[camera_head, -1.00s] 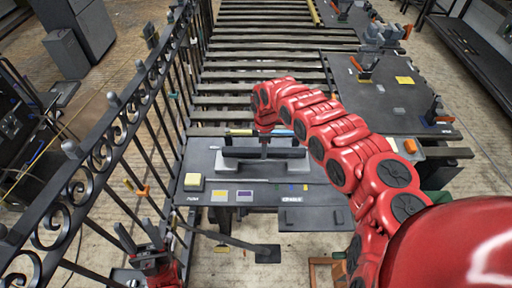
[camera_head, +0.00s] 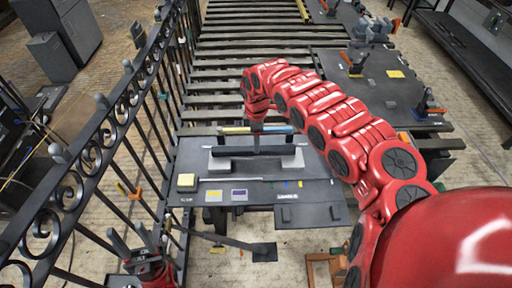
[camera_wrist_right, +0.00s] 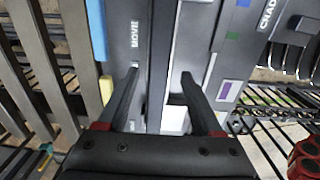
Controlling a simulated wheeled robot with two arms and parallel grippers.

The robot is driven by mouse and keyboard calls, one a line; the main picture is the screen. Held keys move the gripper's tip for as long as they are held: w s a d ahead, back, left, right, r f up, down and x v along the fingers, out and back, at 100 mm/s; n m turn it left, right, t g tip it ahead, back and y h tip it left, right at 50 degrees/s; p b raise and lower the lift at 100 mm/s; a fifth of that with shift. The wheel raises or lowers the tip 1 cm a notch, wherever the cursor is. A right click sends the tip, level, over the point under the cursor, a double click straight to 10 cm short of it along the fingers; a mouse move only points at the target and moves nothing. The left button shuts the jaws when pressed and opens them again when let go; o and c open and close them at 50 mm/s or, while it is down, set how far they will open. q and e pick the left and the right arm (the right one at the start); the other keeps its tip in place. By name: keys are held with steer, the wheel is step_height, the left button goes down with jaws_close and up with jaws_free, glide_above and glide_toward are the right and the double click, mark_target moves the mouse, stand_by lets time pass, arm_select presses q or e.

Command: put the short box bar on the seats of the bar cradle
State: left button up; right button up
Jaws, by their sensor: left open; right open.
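The dark short box bar (camera_head: 240,151) lies across the bar cradle on the near table. The cradle's light grey seats (camera_head: 221,163) show under and beside both ends of the bar, and the bar looks level on them. My right gripper (camera_head: 257,141) is above the middle of the bar, pointing down. In the right wrist view the right gripper (camera_wrist_right: 158,76) is open, with one finger on each side of the dark bar (camera_wrist_right: 162,45). Contact between fingers and bar cannot be told. My left gripper (camera_head: 131,240) is open and empty at the lower left, away from the cradle.
The near table (camera_head: 190,160) carries a yellow block (camera_head: 187,180), coloured labels and blue and yellow strips behind the cradle. A black scroll fence (camera_head: 100,150) runs along the left. Dark slats (camera_head: 250,45) lie behind, and another dark table (camera_head: 380,95) stands at the right.

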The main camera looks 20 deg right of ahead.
step_height(320, 180, up, 8)
steer(key=b, duration=0.2)
steer(key=shift+a+f, duration=0.1)
steer(key=shift+f, duration=0.05)
stand_by(0.4)
